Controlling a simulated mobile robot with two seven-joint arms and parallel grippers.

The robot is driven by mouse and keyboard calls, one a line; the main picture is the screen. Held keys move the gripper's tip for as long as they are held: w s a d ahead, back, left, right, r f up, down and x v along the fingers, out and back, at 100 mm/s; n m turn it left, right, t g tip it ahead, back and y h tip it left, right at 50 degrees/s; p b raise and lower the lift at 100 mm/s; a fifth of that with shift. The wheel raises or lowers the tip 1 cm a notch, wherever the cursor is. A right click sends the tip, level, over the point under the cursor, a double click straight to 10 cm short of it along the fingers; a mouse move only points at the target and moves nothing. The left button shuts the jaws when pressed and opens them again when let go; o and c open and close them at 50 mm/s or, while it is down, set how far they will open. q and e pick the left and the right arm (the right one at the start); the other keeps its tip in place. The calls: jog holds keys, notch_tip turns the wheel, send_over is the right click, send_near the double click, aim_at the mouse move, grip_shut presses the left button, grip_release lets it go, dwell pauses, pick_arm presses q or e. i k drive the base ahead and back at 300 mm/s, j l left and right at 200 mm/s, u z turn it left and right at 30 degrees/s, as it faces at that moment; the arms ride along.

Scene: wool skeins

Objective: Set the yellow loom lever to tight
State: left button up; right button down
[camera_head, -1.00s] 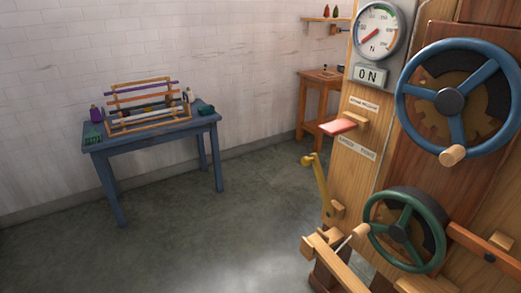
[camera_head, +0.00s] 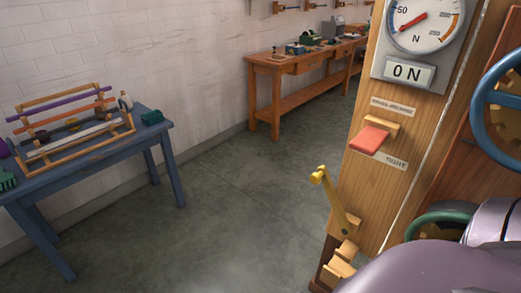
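The yellow lever (camera_head: 334,201) stands at the lower left edge of the wooden loom frame (camera_head: 400,120). It tilts up and to the left, with its knobbed end at the top. A small label reading TIGHT (camera_head: 396,165) is on the frame above and right of it. A red paddle (camera_head: 370,138) on a wooden block sticks out above that label. A grey-purple link of my arm (camera_head: 440,265) fills the bottom right and covers part of the loom. Neither gripper shows.
A round gauge (camera_head: 424,22) and a plate reading 0 N (camera_head: 405,72) are above the paddle. A blue handwheel (camera_head: 500,110) and a green handwheel (camera_head: 436,219) are at right. A blue table (camera_head: 155,132) with a rack stands left. An orange bench (camera_head: 288,68) is behind. Floor between is clear.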

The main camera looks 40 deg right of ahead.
aim_at(323, 175)
jog(key=i+z, duration=0.15)
jog(key=i, duration=0.5)
jog(key=i+j+z, duration=0.15)
jog(key=i, duration=0.45)
jog(key=i+j+z, duration=0.15)
jog(key=i+z, duration=0.15)
jog(key=z, duration=0.15)
jog(key=i+j+z, duration=0.25)
jog(key=z, duration=0.25)
jog(key=i+j+z, duration=0.3)
jog(key=z, duration=0.15)
jog(key=i+j+z, duration=0.15)
jog(key=j+z, duration=0.3)
jog(key=i+j+z, duration=0.15)
jog(key=j+z, duration=0.3)
jog(key=j, duration=0.25)
jog(key=j+z, duration=0.4)
jog(key=j, duration=0.25)
